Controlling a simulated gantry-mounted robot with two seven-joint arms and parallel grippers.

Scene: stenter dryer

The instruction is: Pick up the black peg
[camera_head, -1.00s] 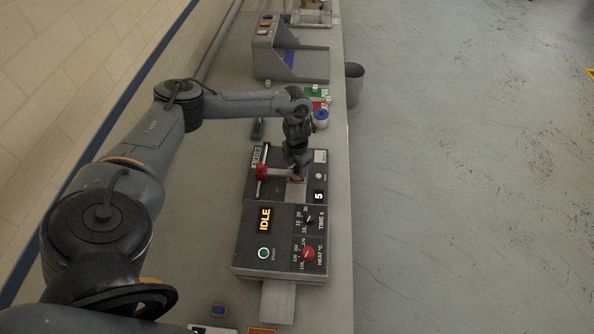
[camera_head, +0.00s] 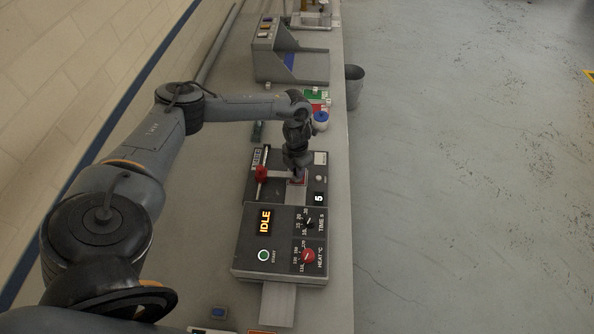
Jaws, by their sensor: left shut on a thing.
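My left gripper (camera_head: 297,173) points down over the far part of the dark machine (camera_head: 265,187), beside the red knob (camera_head: 261,174) on its slide. It is shut on a small dark thing at the fingertips, which looks to be the black peg (camera_head: 298,180). The gripper hides most of the peg. I cannot tell whether the peg touches the machine. My right gripper is not in view.
The machine's near panel has an IDLE display (camera_head: 264,221), a green start button (camera_head: 263,256) and a red heat dial (camera_head: 308,255). A grey bin (camera_head: 354,86) stands past the bench's right edge.

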